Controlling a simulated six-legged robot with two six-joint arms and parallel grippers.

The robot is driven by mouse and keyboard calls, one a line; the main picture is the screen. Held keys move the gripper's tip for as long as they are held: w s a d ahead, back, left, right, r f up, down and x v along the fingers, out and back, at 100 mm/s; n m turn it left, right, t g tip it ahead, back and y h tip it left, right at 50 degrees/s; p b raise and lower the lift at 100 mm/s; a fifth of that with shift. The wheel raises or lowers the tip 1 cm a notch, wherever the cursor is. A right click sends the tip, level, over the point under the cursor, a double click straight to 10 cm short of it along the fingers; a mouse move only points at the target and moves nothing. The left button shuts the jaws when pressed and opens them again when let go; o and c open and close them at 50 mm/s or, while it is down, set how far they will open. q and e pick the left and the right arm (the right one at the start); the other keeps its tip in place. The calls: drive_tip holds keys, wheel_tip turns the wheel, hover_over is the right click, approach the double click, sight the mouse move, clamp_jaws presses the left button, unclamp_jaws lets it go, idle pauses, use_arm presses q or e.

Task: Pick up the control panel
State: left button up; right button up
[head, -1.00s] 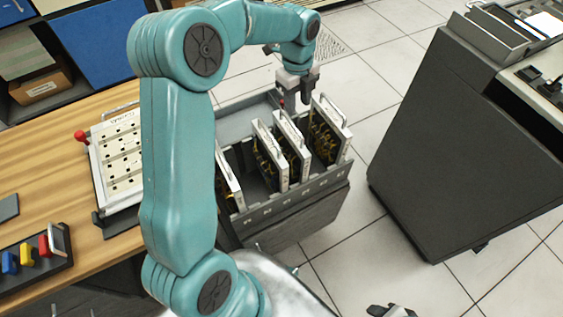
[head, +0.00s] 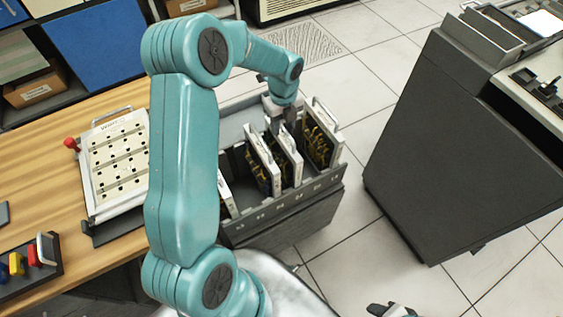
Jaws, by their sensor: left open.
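Several control panels with white frames, metal handles and yellow-black wiring stand upright in slots of a dark grey cart (head: 290,207). One panel (head: 322,140) is at the right, two (head: 287,155) (head: 262,160) stand close together in the middle, and one (head: 227,198) at the left is partly hidden by my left arm. My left gripper (head: 283,124) is open, pointing down at the top of the right one of the two middle panels. I cannot tell whether it touches it. A bit of my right gripper (head: 390,310) shows at the bottom edge.
A white punched panel (head: 120,160) lies in a tilted stand with a red knob (head: 71,143) on the wooden table (head: 40,165). A rack of coloured plugs (head: 30,270) is at lower left. A large dark machine (head: 450,150) stands right; tiled floor lies between.

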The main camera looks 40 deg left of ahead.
use_arm(q)
wheel_tip(320, 180, down, 2)
drive_tip(key=shift+s+a+f, duration=0.1)
drive_tip(key=shift+a+f, duration=0.05)
drive_tip(key=shift+f, duration=0.05)
clamp_jaws()
drive_tip(key=shift+r, duration=0.1)
idle(1.2)
drive_tip(key=shift+w+r, duration=0.1)
drive_tip(key=shift+w, duration=0.15)
